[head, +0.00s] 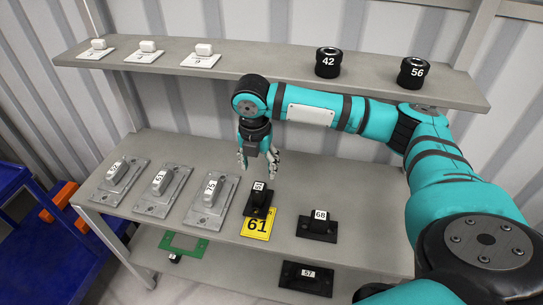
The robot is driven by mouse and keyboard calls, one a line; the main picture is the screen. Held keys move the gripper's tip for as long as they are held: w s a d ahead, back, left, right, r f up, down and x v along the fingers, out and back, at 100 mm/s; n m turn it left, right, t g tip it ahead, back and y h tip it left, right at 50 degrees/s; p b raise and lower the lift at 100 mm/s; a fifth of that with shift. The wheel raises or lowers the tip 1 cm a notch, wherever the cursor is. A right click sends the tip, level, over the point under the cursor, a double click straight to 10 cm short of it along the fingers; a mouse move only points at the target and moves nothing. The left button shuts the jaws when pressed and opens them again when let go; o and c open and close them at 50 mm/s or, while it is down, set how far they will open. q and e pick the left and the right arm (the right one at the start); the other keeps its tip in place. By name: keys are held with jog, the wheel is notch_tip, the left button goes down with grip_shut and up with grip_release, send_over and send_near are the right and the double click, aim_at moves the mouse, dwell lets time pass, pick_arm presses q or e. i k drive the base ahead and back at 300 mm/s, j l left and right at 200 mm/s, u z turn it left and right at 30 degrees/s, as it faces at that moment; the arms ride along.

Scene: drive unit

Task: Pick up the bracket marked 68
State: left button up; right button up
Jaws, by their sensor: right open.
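The bracket marked 68 (317,230) is a small black piece with a flat base and a raised block bearing a white label. It stands on the right half of the grey middle shelf (340,185). My right gripper (258,167) is open and empty, pointing down above the shelf's back part. It is up and to the left of the bracket marked 68, apart from it. Another black bracket (259,198) stands below the gripper in the picture; its label is too small to read surely. My left gripper is not in view.
A yellow plate marked 61 (257,224) lies beside the 68 bracket. Several grey brackets (160,192) stand left. The upper shelf (260,60) holds white pieces and black cylinders marked 42 (328,62) and 56 (413,73). A black piece marked 57 (306,279) is on the lower shelf.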

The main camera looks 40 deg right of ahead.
aim_at(318, 225)
jog(key=z, duration=1.25)
